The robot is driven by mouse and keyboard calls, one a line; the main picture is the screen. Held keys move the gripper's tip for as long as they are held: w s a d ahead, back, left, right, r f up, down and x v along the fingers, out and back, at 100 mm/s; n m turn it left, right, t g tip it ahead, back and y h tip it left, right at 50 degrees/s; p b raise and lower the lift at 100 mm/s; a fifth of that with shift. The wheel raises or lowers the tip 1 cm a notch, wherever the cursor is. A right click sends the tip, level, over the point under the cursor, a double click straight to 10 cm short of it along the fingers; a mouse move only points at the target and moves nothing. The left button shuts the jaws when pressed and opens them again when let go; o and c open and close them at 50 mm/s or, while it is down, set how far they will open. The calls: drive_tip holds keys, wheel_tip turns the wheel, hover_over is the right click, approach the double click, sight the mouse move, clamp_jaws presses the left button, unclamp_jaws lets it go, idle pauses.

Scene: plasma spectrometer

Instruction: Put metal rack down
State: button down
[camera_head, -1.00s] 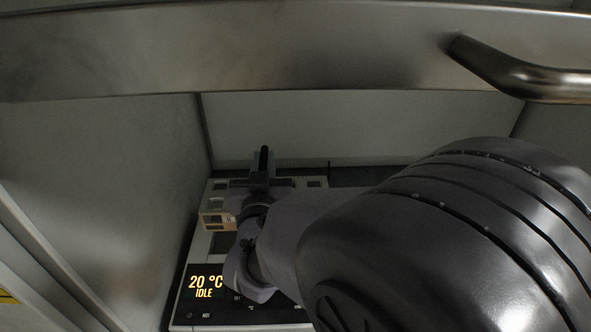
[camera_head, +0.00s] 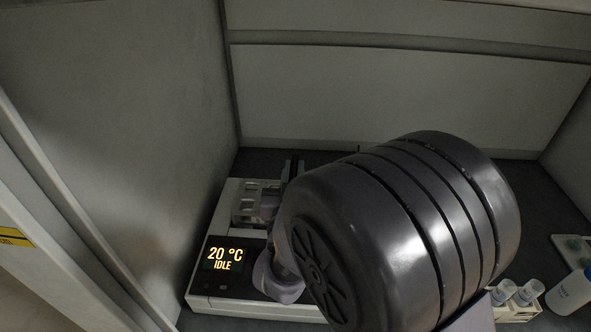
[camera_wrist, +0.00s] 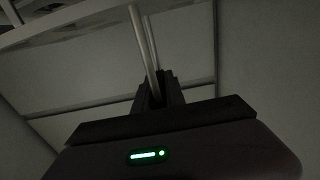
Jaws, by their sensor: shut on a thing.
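My gripper (camera_head: 291,170) is over the back of a white instrument (camera_head: 208,284) whose display reads 20 °C, IDLE. The metal rack (camera_head: 247,208) appears as a grey piece with square openings at the instrument's rear, left of my gripper. My arm hides its right side, and I cannot tell whether it touches the instrument. In the wrist view my gripper (camera_wrist: 158,92) is shut on a thin metal bar, which looks like part of the rack.
Grey walls of the enclosure stand close on the left and behind. At right, past my arm, are white-capped vials in a holder (camera_head: 518,308), a white bottle (camera_head: 571,292) and a pale tray (camera_head: 577,248). Dark bench (camera_head: 540,215) lies bare behind them.

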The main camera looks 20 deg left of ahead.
drive_tip(key=shift+f+b, duration=0.6)
drive_tip(key=shift+b, duration=0.4)
drive_tip(key=c, duration=1.4)
unclamp_jaws()
